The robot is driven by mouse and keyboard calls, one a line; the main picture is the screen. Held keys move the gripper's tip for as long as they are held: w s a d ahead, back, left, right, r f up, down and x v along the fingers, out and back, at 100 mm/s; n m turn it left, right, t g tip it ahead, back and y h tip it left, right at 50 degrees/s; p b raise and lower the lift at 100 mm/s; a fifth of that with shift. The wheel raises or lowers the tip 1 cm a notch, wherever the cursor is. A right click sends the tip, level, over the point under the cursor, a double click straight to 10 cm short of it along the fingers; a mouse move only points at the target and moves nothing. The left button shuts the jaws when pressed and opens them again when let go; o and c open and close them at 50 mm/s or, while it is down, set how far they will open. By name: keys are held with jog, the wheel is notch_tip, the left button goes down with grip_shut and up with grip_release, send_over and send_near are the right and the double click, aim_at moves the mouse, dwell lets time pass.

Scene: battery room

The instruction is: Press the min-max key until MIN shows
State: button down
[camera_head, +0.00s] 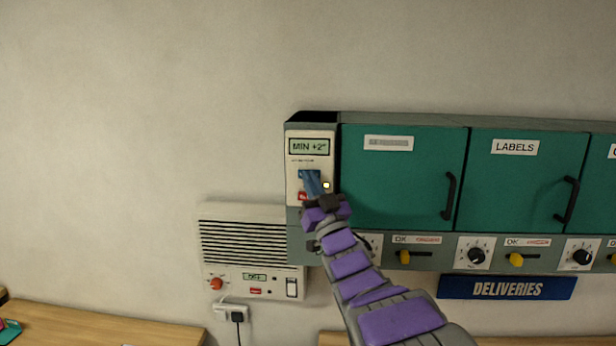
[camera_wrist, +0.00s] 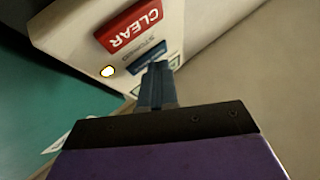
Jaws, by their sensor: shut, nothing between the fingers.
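A white panel (camera_head: 296,173) on the wall unit has a green display (camera_head: 309,146) that reads "MIN +2°". In the wrist view, a red CLEAR key (camera_wrist: 130,24) and a blue key (camera_wrist: 145,56) show on the panel (camera_wrist: 75,28). The blue key is partly behind my fingers and its label is not readable. My gripper (camera_wrist: 160,66) is shut and empty, its blue fingertips at the blue key. I cannot tell if they touch it. In the head view my gripper (camera_head: 312,182) covers the panel below the display.
A small lit lamp (camera_head: 326,185) is right of my fingers. Teal cabinet doors (camera_head: 403,195) with handles lie to the right, with knobs and yellow switches beneath. A white grilled box (camera_head: 243,240) is on the wall at lower left.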

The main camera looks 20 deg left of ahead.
jog(key=shift+s+d+b, duration=0.2)
jog(key=shift+s+b, duration=0.25)
jog(key=shift+s, duration=0.35)
jog(key=shift+w, duration=0.1)
jog(key=shift+s+d+b, duration=0.2)
jog(key=shift+s+b, duration=0.15)
jog(key=shift+s, duration=0.5)
jog(key=shift+s+d+b, duration=0.2)
jog(key=shift+s+b, duration=0.2)
jog(key=shift+s, duration=0.4)
jog(key=shift+s+d+b, duration=0.2)
jog(key=shift+s+b, duration=0.15)
jog(key=shift+s, duration=0.5)
jog(key=shift+w, duration=0.1)
